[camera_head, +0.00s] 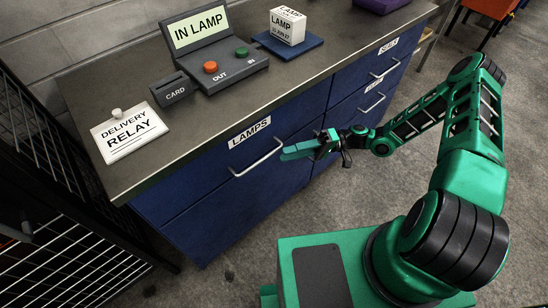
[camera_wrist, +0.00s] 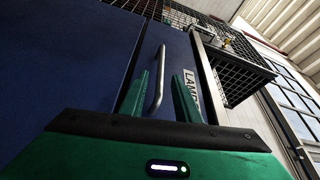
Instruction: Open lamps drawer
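The lamps drawer (camera_head: 232,190) is the blue front under the counter's left part, flush with the cabinet, marked by a white LAMPS label (camera_head: 250,132). Its silver bar handle (camera_head: 256,164) shows in the head view and, seen along its length, in the wrist view (camera_wrist: 160,78). My green gripper (camera_head: 290,151) is by the handle's right end. In the wrist view my gripper (camera_wrist: 159,92) is open, with the handle appearing between its two fingers, closer to the left one. I cannot tell how deep the handle sits between them. The LAMPS label (camera_wrist: 190,82) is partly hidden by the right finger.
The grey counter (camera_head: 150,165) holds a delivery relay card (camera_head: 128,134), a card reader (camera_head: 173,89), an IN LAMP console (camera_head: 215,60) and a lamp box (camera_head: 288,25). More handled drawers (camera_head: 372,103) lie to the right. A black mesh rack (camera_head: 50,150) stands left.

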